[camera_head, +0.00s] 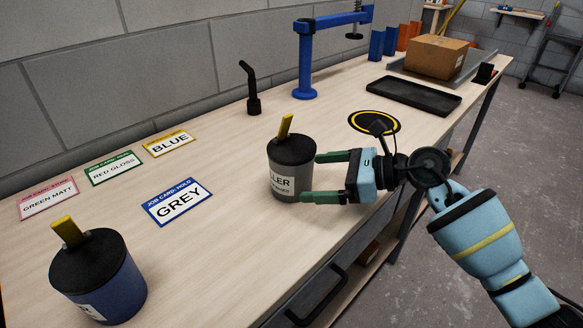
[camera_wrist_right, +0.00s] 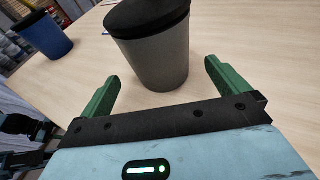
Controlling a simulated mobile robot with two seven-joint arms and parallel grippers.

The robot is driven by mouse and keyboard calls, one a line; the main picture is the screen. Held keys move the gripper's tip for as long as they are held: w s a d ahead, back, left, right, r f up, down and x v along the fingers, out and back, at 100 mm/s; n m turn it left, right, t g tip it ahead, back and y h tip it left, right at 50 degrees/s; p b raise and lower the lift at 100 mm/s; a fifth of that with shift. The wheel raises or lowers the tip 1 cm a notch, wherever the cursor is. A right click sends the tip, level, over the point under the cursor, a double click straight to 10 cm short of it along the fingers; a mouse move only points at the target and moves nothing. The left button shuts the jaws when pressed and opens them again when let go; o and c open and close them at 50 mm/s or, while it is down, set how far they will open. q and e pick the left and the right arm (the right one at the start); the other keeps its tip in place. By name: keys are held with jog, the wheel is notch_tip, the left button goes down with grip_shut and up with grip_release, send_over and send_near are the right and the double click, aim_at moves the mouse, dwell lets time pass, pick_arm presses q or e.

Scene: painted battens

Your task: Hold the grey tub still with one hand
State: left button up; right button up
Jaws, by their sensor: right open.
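The grey tub (camera_head: 287,183) stands upright on the workbench, with a black lid and a yellow handle sticking up at a tilt. A card reading GREY (camera_head: 178,202) lies left of the tub. My left gripper is not in view.
A blue tub (camera_head: 118,290) stands at the front left. Cards for BLUE (camera_head: 169,143), RED GLOSS (camera_head: 113,169) and GREEN MATT (camera_head: 47,197) lie near the wall. A black tray (camera_head: 413,96), a cardboard box (camera_head: 436,56) and a blue stand (camera_head: 305,60) are farther back.

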aim_at(297, 178)
jog(key=shift+b+x, duration=0.6)
jog(key=shift+x, duration=2.1)
jog(key=shift+c, duration=0.4)
jog(key=c, duration=0.7)
jog(key=shift+o, duration=0.2)
